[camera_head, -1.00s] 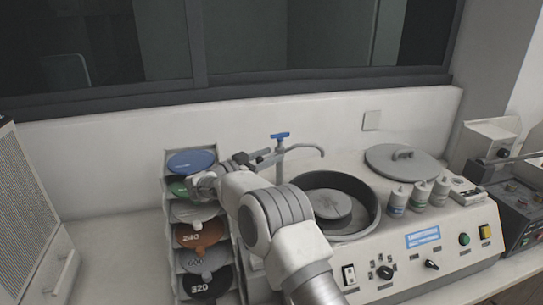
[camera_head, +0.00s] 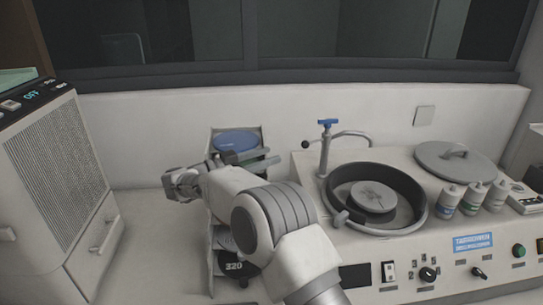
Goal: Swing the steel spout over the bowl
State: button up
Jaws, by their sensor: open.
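The steel spout (camera_head: 352,134) arches right from its upright post, which has a blue handle (camera_head: 327,122) on top. Its tip is at the back of the dark bowl (camera_head: 417,215), seemingly above the back rim; how far over it reaches is hard to tell. A short rod with a black knob (camera_head: 305,144) sticks out left of the post.
The rack of coloured discs (camera_head: 236,140) is behind my arm, mostly hidden. A round lid (camera_head: 455,162) and several small bottles (camera_head: 472,196) stand right of the bowl. A vented grey cabinet (camera_head: 60,180) is at the left.

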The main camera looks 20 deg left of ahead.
aim_at(308, 146)
jog(key=shift+c, duration=0.3)
